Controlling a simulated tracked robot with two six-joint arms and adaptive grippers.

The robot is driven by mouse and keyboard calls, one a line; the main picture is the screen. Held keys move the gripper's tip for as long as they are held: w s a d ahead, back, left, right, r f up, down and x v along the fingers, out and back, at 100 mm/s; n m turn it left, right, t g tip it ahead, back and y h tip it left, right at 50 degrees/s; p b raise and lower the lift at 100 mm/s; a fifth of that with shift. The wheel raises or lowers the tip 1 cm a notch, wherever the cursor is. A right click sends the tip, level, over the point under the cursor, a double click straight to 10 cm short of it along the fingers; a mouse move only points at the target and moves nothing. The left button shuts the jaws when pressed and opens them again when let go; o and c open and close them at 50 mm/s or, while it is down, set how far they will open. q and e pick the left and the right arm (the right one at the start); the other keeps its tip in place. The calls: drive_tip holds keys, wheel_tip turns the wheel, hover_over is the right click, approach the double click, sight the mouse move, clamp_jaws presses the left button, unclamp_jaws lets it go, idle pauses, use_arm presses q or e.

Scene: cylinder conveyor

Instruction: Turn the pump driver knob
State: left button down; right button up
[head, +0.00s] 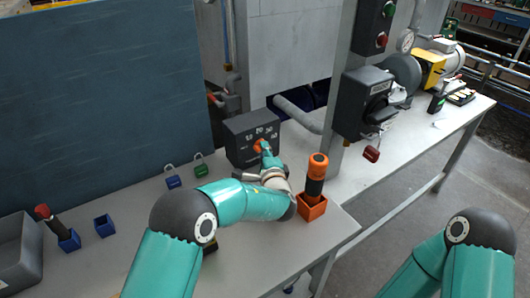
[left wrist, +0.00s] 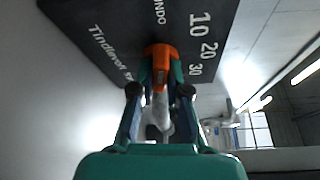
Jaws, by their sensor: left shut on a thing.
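The pump driver is a dark grey box (head: 240,148) with white numbers on its front. It stands on the bench at the foot of the blue-grey panel. Its orange knob (head: 258,146) shows at the front face, partly covered by my left gripper (head: 265,150). In the left wrist view the orange knob (left wrist: 160,52) lies between the two fingers of my left gripper (left wrist: 160,78), which is shut on it. White numbers 10, 20 and 30 show on the box face (left wrist: 120,40) right of the knob. My right gripper is out of the picture.
Blue (head: 172,179) and green (head: 200,167) padlocks lie left of the box. An orange-capped black tool (head: 316,172) stands in an orange holder (head: 312,207) to the right. A switch box with a red padlock (head: 371,153) hangs on the grey post.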

use_arm(q)
drive_tip(key=shift+f+m+g+b, duration=0.2)
drive_tip(key=shift+m+g+b, duration=0.1)
drive_tip(key=shift+m+b, duration=0.4)
drive_tip(key=shift+r+m+g, duration=0.1)
drive_tip(key=shift+m+g, duration=0.2)
drive_tip(key=shift+m, duration=0.3)
drive_tip(key=shift+d+r+m+g, duration=0.15)
drive_tip(key=shift+m+g, duration=0.25)
drive_tip(key=shift+m, duration=0.4)
drive_tip(key=shift+m+y, duration=0.3)
drive_tip(key=shift+m, duration=0.1)
drive_tip(key=c, duration=1.2)
unclamp_jaws()
drive_tip(key=shift+o, duration=0.2)
drive_tip(key=shift+r, duration=0.1)
